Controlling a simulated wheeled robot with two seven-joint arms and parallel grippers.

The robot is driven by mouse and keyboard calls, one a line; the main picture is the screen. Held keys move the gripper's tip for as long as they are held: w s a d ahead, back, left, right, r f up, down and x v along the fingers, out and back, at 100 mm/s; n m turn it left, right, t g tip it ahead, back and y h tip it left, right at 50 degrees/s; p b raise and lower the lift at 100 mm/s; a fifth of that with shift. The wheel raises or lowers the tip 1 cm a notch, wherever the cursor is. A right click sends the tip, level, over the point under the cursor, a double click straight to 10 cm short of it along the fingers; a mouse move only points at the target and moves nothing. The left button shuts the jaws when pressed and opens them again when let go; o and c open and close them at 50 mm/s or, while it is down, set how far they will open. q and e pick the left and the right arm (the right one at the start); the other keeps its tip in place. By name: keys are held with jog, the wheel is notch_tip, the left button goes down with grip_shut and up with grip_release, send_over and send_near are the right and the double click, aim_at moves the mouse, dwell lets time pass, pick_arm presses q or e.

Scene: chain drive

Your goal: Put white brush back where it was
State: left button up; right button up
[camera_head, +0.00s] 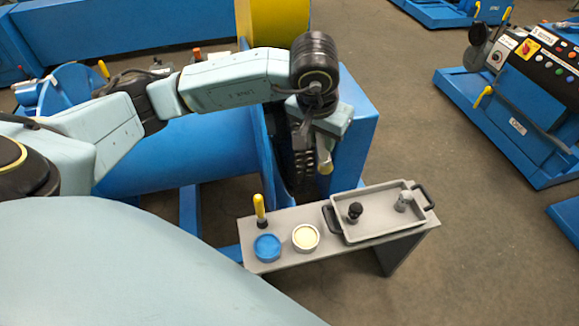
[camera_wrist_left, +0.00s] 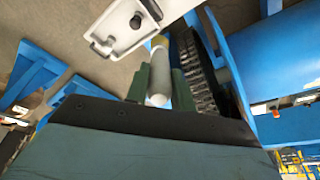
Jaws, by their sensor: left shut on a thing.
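My left gripper (camera_head: 319,142) is above and behind the small bench, close to the dark chain (camera_head: 302,162). It is shut on a pale, whitish cylinder, which I take to be the white brush (camera_wrist_left: 158,82); this lies between the two green fingers in the left wrist view. Its far end looks yellowish, and a yellowish tip shows below the gripper in the head view (camera_head: 325,167). The chain (camera_wrist_left: 197,75) runs right beside the held brush in the left wrist view; I cannot tell whether they touch. My right gripper is out of view.
The grey bench (camera_head: 283,261) bears a yellow-handled brush (camera_head: 260,207) standing upright, a blue round pot (camera_head: 267,247), a cream round pot (camera_head: 305,238) and a grey tray (camera_head: 376,234). The tray holds a black piece (camera_head: 354,211) and a grey piece (camera_head: 403,201). Blue machine frames surround the arm.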

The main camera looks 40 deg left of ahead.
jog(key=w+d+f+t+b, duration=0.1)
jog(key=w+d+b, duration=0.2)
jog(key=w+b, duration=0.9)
pick_arm(q)
jog(key=w+a+f+g+b, duration=0.1)
jog(key=a+f, duration=0.2)
jog(key=f, duration=1.1)
jog(key=w+a+f+g+b, duration=0.1)
jog(key=a+f, duration=0.3)
jog(key=f, duration=1)
jog(key=shift+w+f+n+g+b, duration=0.3)
jog(key=shift+w+f+g+b, duration=0.1)
jog(key=shift+w+g, duration=0.2)
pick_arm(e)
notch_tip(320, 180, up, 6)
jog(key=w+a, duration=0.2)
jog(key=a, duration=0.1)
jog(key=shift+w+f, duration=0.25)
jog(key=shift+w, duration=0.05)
pick_arm(q)
jog(key=o, duration=0.6)
jog(key=shift+f, duration=0.1)
jog(key=o, duration=0.4)
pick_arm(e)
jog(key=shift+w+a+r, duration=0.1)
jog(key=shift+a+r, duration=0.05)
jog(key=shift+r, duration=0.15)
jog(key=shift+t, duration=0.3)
